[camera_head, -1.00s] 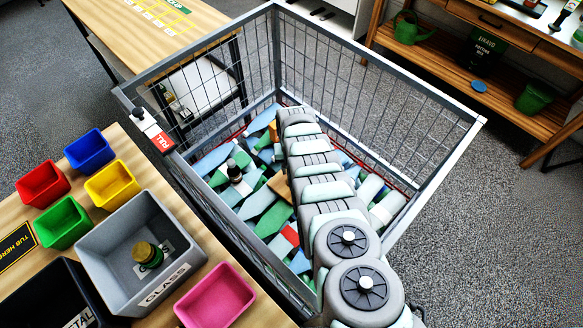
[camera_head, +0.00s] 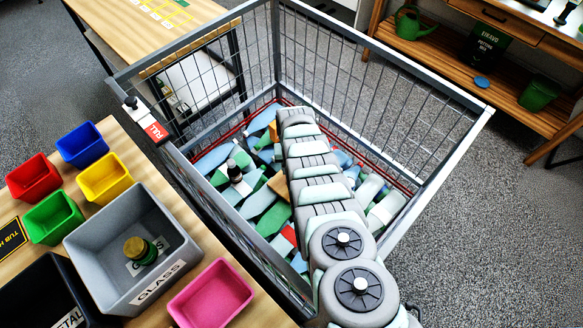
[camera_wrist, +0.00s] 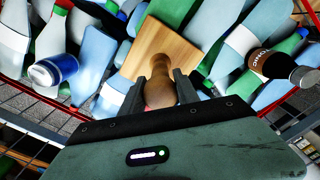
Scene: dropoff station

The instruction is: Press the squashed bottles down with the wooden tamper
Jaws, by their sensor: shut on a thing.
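The wooden tamper (camera_wrist: 165,48) has a square wooden plate and a turned handle. In the wrist view my gripper (camera_wrist: 160,88) is shut on its handle, with the plate out ahead over the bottles. Squashed bottles (camera_head: 262,200) in green, blue and white fill the bottom of the wire cage (camera_head: 205,90); they also show around the plate in the wrist view (camera_wrist: 95,55). Whether the plate touches the bottles I cannot tell. In the head view my arm reaches down into the cage and hides my gripper and most of the tamper.
A red FULL marker (camera_head: 155,131) is on the cage's left rim. A brown bottle (camera_wrist: 275,64) and a blue-silver can (camera_wrist: 54,70) lie among the bottles. Coloured bins (camera_head: 54,217) and a grey glass tub (camera_head: 130,285) stand on the left table. The cage's wire walls surround my arm.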

